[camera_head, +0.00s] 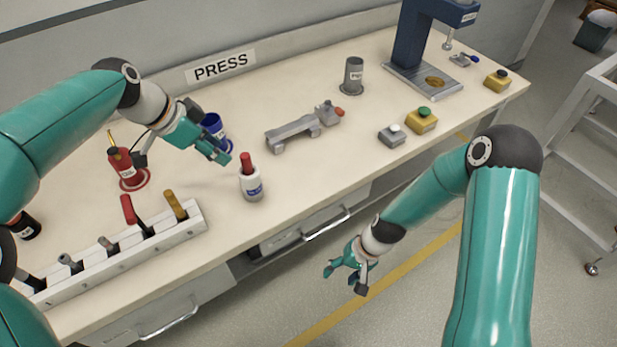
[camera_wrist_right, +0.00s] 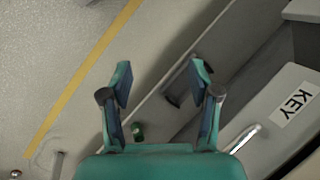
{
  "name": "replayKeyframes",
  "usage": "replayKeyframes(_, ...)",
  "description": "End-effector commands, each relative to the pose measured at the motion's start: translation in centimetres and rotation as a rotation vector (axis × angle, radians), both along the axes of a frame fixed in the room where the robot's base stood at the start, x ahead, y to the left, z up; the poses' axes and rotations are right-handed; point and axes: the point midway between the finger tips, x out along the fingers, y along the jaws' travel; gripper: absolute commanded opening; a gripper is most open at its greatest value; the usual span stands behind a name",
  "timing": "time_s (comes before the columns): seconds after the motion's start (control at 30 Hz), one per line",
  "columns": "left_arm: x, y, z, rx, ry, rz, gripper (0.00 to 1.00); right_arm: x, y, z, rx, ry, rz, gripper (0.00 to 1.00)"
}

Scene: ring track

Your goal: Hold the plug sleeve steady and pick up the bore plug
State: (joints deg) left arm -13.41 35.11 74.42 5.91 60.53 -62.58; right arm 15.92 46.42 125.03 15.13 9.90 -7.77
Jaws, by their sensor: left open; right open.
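A white cylinder with a blue label, which looks like the plug sleeve (camera_head: 252,188), stands upright on the bench. A red-topped piece, which looks like the bore plug (camera_head: 246,162), sticks up out of it. My left gripper (camera_head: 182,158) is open above the bench, left of the sleeve and apart from it. My right gripper (camera_head: 345,278) is open and empty, out in front of the bench over the floor. In the right wrist view its two fingers (camera_wrist_right: 160,105) are spread with nothing held; the sleeve and plug do not show there.
A red container (camera_head: 125,168) and a blue cup (camera_head: 213,126) stand near my left gripper. A white rack (camera_head: 110,262) with several handles lies at front left. A grey fixture (camera_head: 295,130) lies behind the sleeve. The blue press (camera_head: 415,45) stands far right. Drawer handles jut from the front.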

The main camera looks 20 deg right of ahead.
Motion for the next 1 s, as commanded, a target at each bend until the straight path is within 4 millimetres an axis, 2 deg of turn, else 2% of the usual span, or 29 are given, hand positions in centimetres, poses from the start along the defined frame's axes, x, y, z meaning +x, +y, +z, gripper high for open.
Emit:
replayKeyframes(0.03,0.0,0.0,0.0,0.0,0.0,-0.001,0.42,2.0,-1.1,1.3,0.031,-0.001,-0.044,0.61)
replayKeyframes(0.17,0.0,-0.1,0.0,0.0,0.0,-0.001,0.42,6.1,-2.9,5.8,0.162,-0.004,-0.122,0.61)
replayKeyframes(0.27,0.0,-0.1,0.0,0.0,0.0,-0.001,0.42,9.2,-4.2,10.1,0.287,-0.029,-0.17,0.61)
replayKeyframes(0.33,0.0,-0.1,0.0,0.0,0.0,-0.001,0.42,10.9,-4.3,13.1,0.402,-0.02,-0.228,0.61)
replayKeyframes(0.4,0.0,-0.1,0.0,0.0,0.0,-0.001,0.42,12.4,-3.4,15.5,0.556,0.056,-0.335,0.61)
replayKeyframes(0.5,0.0,-0.1,0.0,0.0,0.0,-0.002,0.42,14.0,-0.5,17.0,0.784,0.286,-0.536,0.61)
replayKeyframes(0.63,0.0,-0.1,0.0,0.0,0.0,-0.002,0.42,15.4,1.9,17.9,0.974,0.563,-0.723,0.61)
replayKeyframes(0.8,0.0,-0.1,0.0,0.0,0.0,-0.002,0.42,16.8,3.2,18.7,1.12,0.806,-0.849,0.61)
replayKeyframes(1.0,0.0,-0.1,0.0,0.0,0.0,-0.002,0.42,17.5,4.1,19.0,1.17,0.902,-0.889,0.61)
